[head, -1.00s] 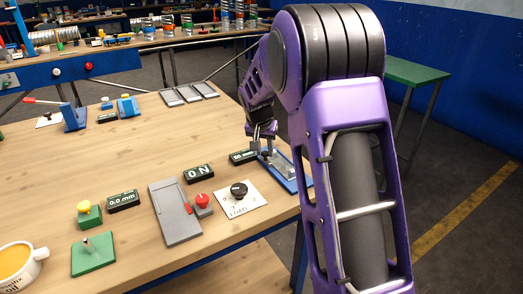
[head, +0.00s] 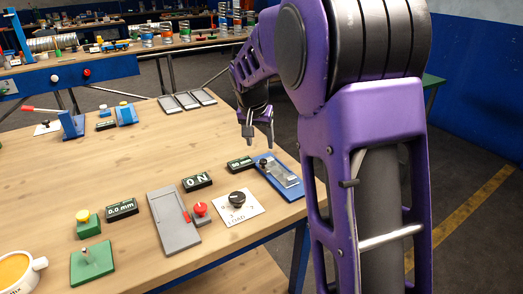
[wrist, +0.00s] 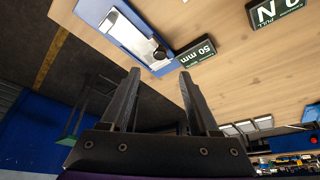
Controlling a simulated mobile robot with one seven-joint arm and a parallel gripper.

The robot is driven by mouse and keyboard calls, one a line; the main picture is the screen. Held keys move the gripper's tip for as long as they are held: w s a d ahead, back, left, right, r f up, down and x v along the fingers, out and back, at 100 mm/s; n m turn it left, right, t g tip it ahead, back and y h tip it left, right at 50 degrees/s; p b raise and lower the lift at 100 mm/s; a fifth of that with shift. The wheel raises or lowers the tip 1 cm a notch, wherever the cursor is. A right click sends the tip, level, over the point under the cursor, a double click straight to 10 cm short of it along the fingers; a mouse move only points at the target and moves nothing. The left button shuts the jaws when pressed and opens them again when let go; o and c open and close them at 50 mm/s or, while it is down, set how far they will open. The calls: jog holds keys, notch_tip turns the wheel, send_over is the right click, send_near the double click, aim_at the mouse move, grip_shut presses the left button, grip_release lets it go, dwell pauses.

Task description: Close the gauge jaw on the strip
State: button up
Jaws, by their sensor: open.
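The gauge appears to be the blue-based fixture (head: 287,190) at the right edge of the workbench. It holds a silver metal piece (head: 283,174), and a small black knob (head: 263,162) stands at its far-left end. The knob also shows in the wrist view (wrist: 160,52), beside the silver piece. I cannot tell whether the jaw touches the strip. A dark readout showing 50 mm (head: 240,163) sits just left of the fixture. My gripper (head: 258,141) is open and empty above the bench, beyond the knob and apart from it.
A 0.0 mm readout (head: 121,209) is further left. The bench's middle is clear.

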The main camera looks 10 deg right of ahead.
jog(key=v, duration=0.8)
jog(key=shift+r+p, duration=0.3)
jog(key=shift+p, duration=0.15)
jog(key=shift+s, duration=0.1)
